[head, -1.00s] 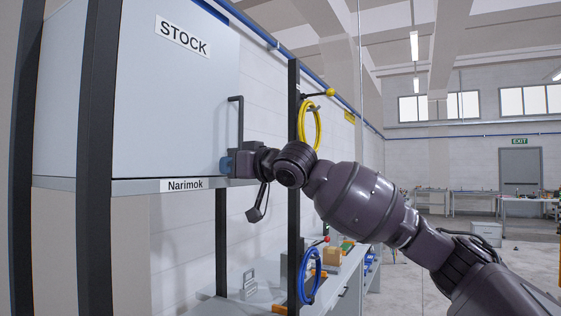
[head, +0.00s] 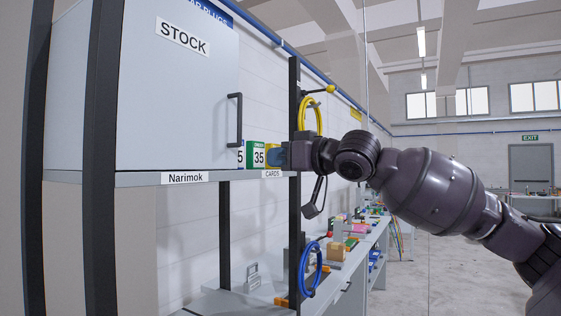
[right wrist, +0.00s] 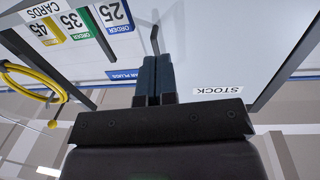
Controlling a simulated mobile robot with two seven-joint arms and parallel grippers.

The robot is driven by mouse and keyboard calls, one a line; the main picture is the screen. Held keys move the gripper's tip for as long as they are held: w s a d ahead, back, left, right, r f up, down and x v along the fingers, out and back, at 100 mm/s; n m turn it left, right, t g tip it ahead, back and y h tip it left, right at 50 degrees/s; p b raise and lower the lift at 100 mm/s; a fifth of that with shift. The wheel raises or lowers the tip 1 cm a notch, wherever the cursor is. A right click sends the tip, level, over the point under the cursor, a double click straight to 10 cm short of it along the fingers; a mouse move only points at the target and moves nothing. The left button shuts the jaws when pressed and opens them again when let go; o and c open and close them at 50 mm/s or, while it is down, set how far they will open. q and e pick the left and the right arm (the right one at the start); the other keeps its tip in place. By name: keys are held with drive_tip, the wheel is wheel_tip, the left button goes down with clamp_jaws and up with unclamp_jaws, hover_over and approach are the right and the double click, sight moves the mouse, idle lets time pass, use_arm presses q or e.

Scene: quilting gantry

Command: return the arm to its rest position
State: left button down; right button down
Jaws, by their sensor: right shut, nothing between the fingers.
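My right arm reaches in from the right in the head view, bent in the air beside the shelf. Its gripper (head: 277,156) is shut and empty, just right of the green 35 card (head: 258,155) and apart from the cabinet's black handle (head: 234,120). In the right wrist view the two blue fingers (right wrist: 154,78) are together with nothing between them. The grey STOCK cabinet (head: 175,100) stands at the left, its door looking closed. My left gripper is not in view.
A shelf edge labelled Narimok (head: 230,175) runs under the cabinet. A dark upright post (head: 294,230) and a coiled yellow cable (head: 302,112) are close to the gripper. A blue coil (head: 303,268) hangs lower. Open floor (head: 435,270) lies at the right.

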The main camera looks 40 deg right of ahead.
drive_tip(key=w+f+n+t, duration=0.1)
drive_tip(key=w+f+n, duration=0.25)
drive_tip(key=f, duration=0.65)
drive_tip(key=w+f+n, duration=0.3)
drive_tip(key=f+n, duration=0.1)
drive_tip(key=f, duration=0.6)
wheel_tip(320, 180, down, 20)
drive_tip(key=s+a+m+h, duration=0.2)
drive_tip(key=s, duration=0.1)
drive_tip(key=s+a+f+m+g+h, duration=0.1)
drive_tip(key=s+a+f+m+g, duration=0.1)
drive_tip(key=s+f, duration=0.6)
drive_tip(key=s+a+f+m+g+h, duration=0.1)
drive_tip(key=s+a+f+m, duration=0.15)
drive_tip(key=f, duration=0.95)
drive_tip(key=s+a+f+m+g+h, duration=0.1)
drive_tip(key=s+f, duration=0.5)
drive_tip(key=s, duration=0.2)
drive_tip(key=s+a+f+m+g, duration=0.2)
drive_tip(key=s+f, duration=0.4)
drive_tip(key=s, duration=0.2)
drive_tip(key=shift+s+a+f+m+g+h, duration=0.3)
drive_tip(key=shift+s+f+h, duration=0.05)
drive_tip(key=shift+s+h, duration=0.05)
